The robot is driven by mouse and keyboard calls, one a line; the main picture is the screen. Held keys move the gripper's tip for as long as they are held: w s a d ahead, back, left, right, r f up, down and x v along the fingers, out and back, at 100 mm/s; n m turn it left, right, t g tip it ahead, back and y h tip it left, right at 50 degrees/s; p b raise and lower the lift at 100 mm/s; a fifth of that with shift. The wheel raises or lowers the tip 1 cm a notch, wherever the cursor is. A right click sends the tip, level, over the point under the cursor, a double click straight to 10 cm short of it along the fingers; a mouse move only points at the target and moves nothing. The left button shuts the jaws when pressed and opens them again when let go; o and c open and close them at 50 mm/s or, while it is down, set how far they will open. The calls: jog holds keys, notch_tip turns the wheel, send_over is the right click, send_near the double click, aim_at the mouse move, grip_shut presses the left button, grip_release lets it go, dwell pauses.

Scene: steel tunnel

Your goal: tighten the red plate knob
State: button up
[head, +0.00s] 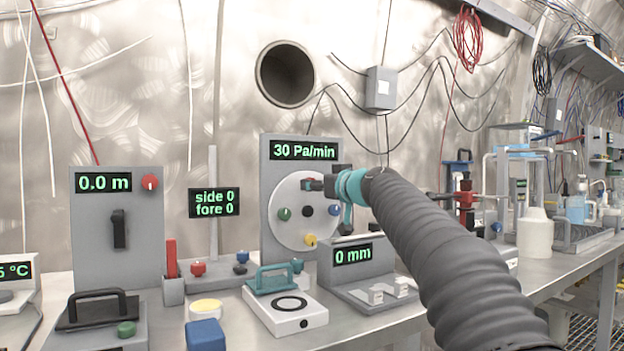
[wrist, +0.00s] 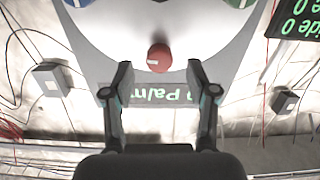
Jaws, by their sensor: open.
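A white round plate (head: 290,234) is mounted on a grey upright panel under a display reading "30 Pa/min". The red plate knob (wrist: 159,57) shows in the wrist view, just beyond the fingertips and roughly centred between them. In the head view the red knob (head: 307,184) is at the plate's top, partly hidden by my gripper. My gripper (head: 323,184) is open at the plate's upper right; its spread fingers also show in the wrist view (wrist: 158,74), with a gap on both sides of the knob. Contact cannot be told.
The plate also bears a green knob (head: 284,213), a yellow knob (head: 310,240) and a blue knob (head: 333,210). A "0 mm" box (head: 350,252) stands below right. A white block with a teal handle (head: 276,279) is in front. Another red knob (head: 149,182) is on the left panel.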

jog(key=shift+p+x, duration=0.6)
jog(key=shift+x, duration=1.25)
grip_shut()
